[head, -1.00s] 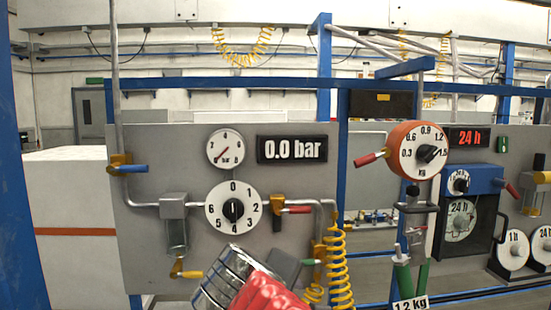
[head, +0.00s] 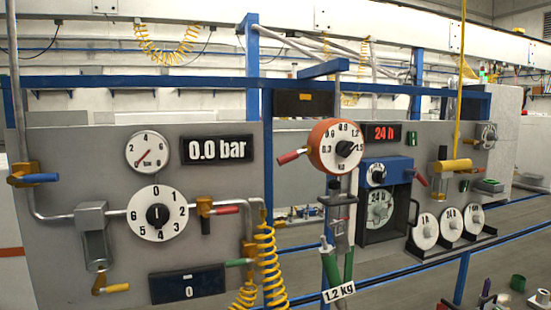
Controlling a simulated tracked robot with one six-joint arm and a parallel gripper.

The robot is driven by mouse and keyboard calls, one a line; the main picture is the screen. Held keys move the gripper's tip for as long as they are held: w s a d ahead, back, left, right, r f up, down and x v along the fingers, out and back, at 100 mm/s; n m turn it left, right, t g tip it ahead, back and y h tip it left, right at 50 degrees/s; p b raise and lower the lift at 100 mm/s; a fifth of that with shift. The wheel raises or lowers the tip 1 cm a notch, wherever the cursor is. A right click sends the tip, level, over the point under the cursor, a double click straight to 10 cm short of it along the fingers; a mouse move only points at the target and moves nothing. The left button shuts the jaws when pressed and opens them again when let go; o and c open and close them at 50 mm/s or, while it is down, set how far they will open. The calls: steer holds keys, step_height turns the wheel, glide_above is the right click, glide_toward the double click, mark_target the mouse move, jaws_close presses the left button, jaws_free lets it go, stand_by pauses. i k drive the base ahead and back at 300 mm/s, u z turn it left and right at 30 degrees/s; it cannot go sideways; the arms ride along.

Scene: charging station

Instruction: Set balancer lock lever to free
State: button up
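The balancer (head: 325,155) is an orange-red drum with a white dial face marked in kg, hanging below a blue bracket. The lock lever (head: 290,157) has a red handle on a short metal stem and sticks out from the drum's left side, tilted slightly down to the left. No lettering for its positions can be made out. A tool with green handles (head: 331,266) and a 1.2 kg tag (head: 340,292) hangs below the balancer. My gripper is not in view.
A grey panel (head: 60,160) with gauge, 0.0 bar display (head: 217,149) and numbered dial (head: 157,213) stands left. A yellow coiled hose (head: 270,262) hangs between it and the balancer. A blue-framed unit (head: 386,180) and round weights (head: 450,222) are right. A blue rail (head: 150,83) runs above.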

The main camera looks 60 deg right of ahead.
mark_target(288, 158)
steer(key=u, duration=0.4)
steer(key=k, duration=1.7)
steer(key=z, duration=0.5)
steer(key=i, duration=1)
steer(key=z, duration=0.05)
